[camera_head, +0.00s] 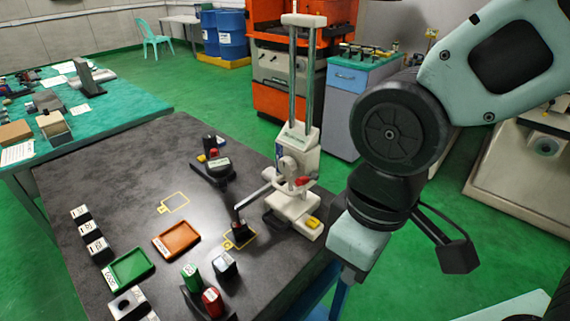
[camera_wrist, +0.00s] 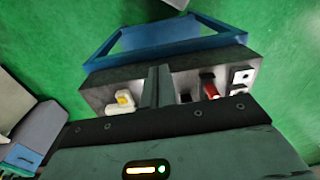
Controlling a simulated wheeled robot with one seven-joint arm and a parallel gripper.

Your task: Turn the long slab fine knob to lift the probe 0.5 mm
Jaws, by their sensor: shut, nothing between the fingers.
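The height stand (camera_head: 298,150) rises from the right edge of the dark table, with a pale base and two upright rods. Its carriage carries a round pale wheel (camera_head: 287,166) and a small red knob (camera_head: 303,181); I cannot tell which is the long slab fine knob. An arm reaches left from the carriage to the dark probe (camera_head: 238,222), above a yellow-outlined square. I cannot tell if its tip touches anything. My gripper (camera_wrist: 155,80) is shut and empty, in front of the table edge in the wrist view. Its fingertips are hidden in the head view.
The stand's base has a yellow button (camera_head: 313,223). An orange tray (camera_head: 176,239), a green tray (camera_head: 129,267) and red (camera_head: 212,302) and green (camera_head: 191,276) cylinders stand on the table (camera_head: 120,175).

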